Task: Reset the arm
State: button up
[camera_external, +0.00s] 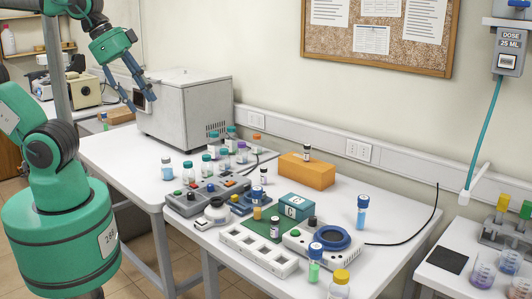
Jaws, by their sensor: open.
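My arm (112,45) is green with dark joints and reaches in from the upper left. My gripper (142,103) has blue-grey fingers spread apart and points down and to the right. It is open and nothing shows between the fingers. It hangs in front of the left side of a grey box-shaped machine (190,115), and I cannot tell its exact distance from it. The white table (130,150) lies below and to the right of the gripper.
Several small bottles (226,160) stand mid-table. A grey control unit (205,196), an orange block (306,171), a teal box (296,206), a green mat (258,232) and a white rack (258,252) fill the front. A dispenser (508,50) hangs on the right wall.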

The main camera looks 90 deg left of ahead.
notch_tip(320, 180, down, 9)
jog(key=b, duration=0.8)
